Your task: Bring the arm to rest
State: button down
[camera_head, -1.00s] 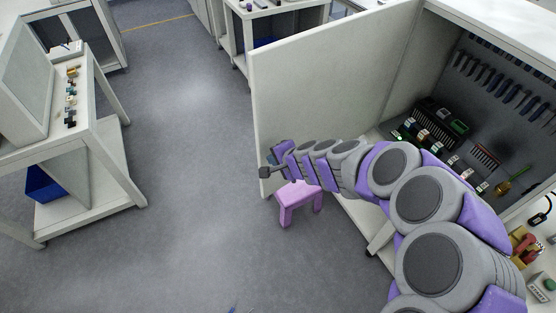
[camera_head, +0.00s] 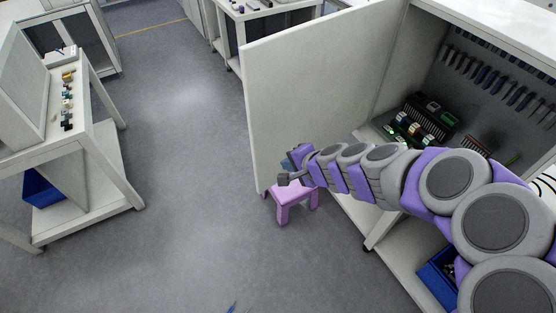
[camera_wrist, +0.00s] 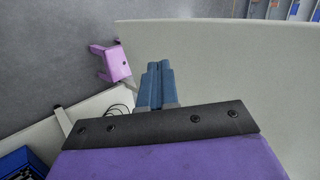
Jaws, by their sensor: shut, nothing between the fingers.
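My gripper (camera_head: 294,165) is at the end of my purple and grey arm, which reaches in from the lower right in the head view. It is in front of the open white cabinet door (camera_head: 310,85), above a small pink stool (camera_head: 292,199). In the wrist view the two blue fingers (camera_wrist: 156,82) are together with nothing between them. The door panel (camera_wrist: 230,60) fills the right side there, and the pink stool (camera_wrist: 113,62) shows at the upper left. I cannot tell the gap between the gripper and the door.
The open cabinet at right holds circuit boards (camera_head: 420,120) and a row of hanging tools (camera_head: 490,75). A blue bin (camera_head: 437,277) sits below it. A white bench (camera_head: 95,150) with small connectors stands at left. The grey floor (camera_head: 185,180) between is clear.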

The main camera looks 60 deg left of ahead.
jog(key=w+d+r+n+h, duration=0.1)
jog(key=d+r, duration=0.2)
jog(key=d, duration=0.3)
jog(key=w+d+r+n, duration=0.1)
jog(key=d+r, duration=0.3)
jog(key=d, duration=0.2)
jog(key=s+d+h, duration=0.1)
jog(key=d+h, duration=0.2)
jog(key=d, duration=1.6)
jog(key=s+d+m+h, duration=0.1)
jog(key=s+d+h, duration=0.1)
jog(key=s+d, duration=0.2)
jog(key=s+d+m+h, duration=0.1)
jog(key=s+d, duration=0.2)
jog(key=d, duration=0.7)
jog(key=s+d+m+h+b, duration=0.1)
jog(key=s+d+h, duration=0.1)
jog(key=s+d, duration=0.2)
jog(key=d, duration=0.3)
jog(key=shift+s+d+g+h, duration=0.3)
jog(key=shift+g, duration=0.1)
jog(key=shift+d, duration=0.3)
